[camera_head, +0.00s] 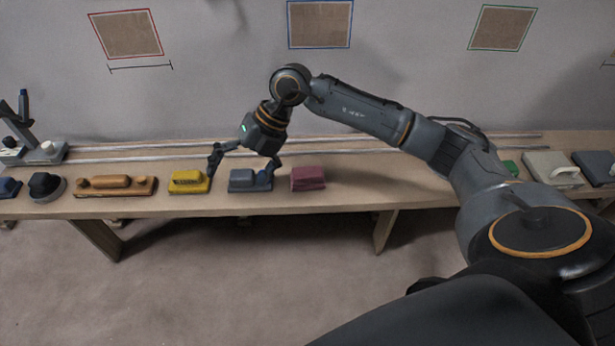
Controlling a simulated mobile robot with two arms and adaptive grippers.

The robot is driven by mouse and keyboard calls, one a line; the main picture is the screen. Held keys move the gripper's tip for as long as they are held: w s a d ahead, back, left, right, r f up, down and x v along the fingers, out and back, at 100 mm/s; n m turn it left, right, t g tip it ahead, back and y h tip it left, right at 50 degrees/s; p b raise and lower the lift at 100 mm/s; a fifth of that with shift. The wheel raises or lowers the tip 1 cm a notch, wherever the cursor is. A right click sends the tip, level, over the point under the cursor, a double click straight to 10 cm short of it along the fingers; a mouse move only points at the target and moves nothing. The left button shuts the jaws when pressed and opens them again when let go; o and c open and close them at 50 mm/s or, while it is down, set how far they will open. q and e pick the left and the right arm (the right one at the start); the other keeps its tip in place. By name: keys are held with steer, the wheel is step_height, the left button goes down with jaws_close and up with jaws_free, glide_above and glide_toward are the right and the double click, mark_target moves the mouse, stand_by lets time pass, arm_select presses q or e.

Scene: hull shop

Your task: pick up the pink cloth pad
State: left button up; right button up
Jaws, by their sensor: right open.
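The pink cloth pad (308,178) lies on the wooden bench (350,197), just right of a blue-grey block tool. It looks like a folded or stacked dark pink pad. My right gripper (241,172) is open, pointing down over the bench to the left of the pad. Its right finger is near the blue-grey block (243,181) and its left finger is near the yellow block (188,182). I cannot tell whether the fingers touch either block. Nothing shows between the fingers as held. My left gripper is not in view.
An orange-brown long sander (117,186), a black round tool (46,186) and a grey stand (40,150) are to the left. Pale and dark handled tools (552,169) stand at the far right. Metal rails (140,157) run along the back.

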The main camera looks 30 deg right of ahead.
mark_target(308, 172)
steer(key=d+r+m+g+h, duration=0.1)
steer(key=d+m+h, duration=0.4)
steer(key=d, duration=1.2)
steer(key=f, duration=0.2)
steer(key=f+n+h, duration=0.1)
steer(key=f, duration=0.2)
steer(key=f+n+h+b, duration=0.1)
steer(key=f, duration=0.1)
steer(key=shift+w+d+f, duration=0.15)
steer(key=shift+w+d, duration=0.15)
steer(key=shift+d, duration=0.1)
steer(key=shift+w+a+f+b, duration=0.1)
steer(key=shift+f+b, duration=0.3)
steer(key=shift+f, duration=2.55)
arm_select(q)
steer(key=shift+w+r, duration=0.25)
steer(key=shift+r, duration=0.35)
steer(key=shift+w+r, duration=0.25)
steer(key=shift+r, duration=0.35)
arm_select(e)
steer(key=shift+a, duration=0.1)
steer(key=c, duration=1.2)
